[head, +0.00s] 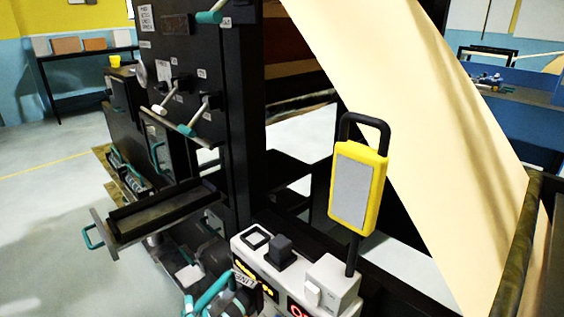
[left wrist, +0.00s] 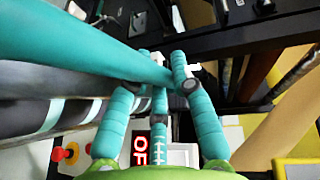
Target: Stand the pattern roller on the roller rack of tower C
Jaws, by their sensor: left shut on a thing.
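My left gripper (head: 218,297) is low in the head view, just left of the white console. In the left wrist view its teal fingers (left wrist: 165,90) are closed around a thick teal bar (left wrist: 85,42), which runs in from the upper left. I cannot tell whether this bar is part of the pattern roller. Grey cylinders with teal bands (left wrist: 70,85) lie beside and below it; what they belong to is unclear. The black tower (head: 190,60) with levers stands beyond the gripper. No tower letter is readable, and I cannot make out the roller rack. My right gripper is out of view.
The white console (head: 318,278) with a yellow-framed panel (head: 357,188) stands close on the right. A tray (head: 150,217) sticks out from the tower. A wide cream paper web (head: 430,110) slants down at right. Floor (head: 50,215) at left is clear.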

